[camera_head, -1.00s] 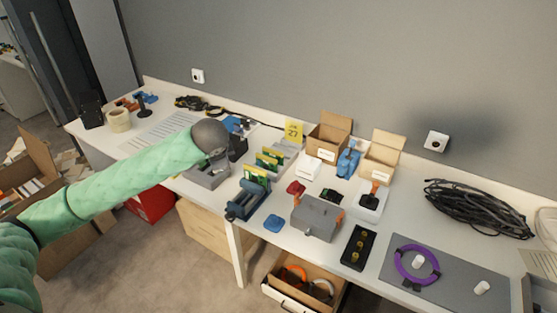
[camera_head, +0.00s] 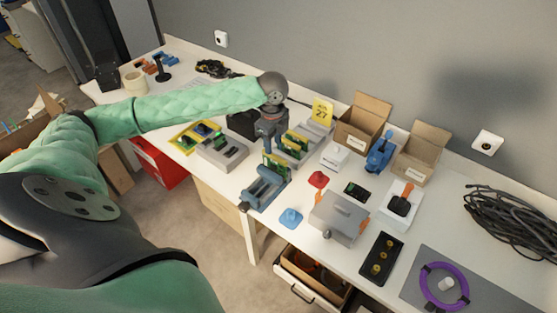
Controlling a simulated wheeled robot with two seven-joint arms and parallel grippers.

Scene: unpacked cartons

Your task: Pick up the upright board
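A green board with yellow edges (camera_head: 280,165) stands upright in a blue-grey vise-like holder (camera_head: 264,190) near the table's front edge. More green and yellow boards (camera_head: 296,144) stand in a grey rack just behind it. My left gripper (camera_head: 268,147) points down from the wrist, just behind and slightly left of the upright board in the picture. Its fingers are small and dark, so I cannot tell their opening or whether they touch the board. My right gripper is out of view.
A grey box (camera_head: 338,219), a blue pad (camera_head: 291,218) and a red piece (camera_head: 318,179) lie right of the holder. A grey device (camera_head: 222,152) stands to its left. Open cartons (camera_head: 363,122) and a yellow sign (camera_head: 322,112) stand behind.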

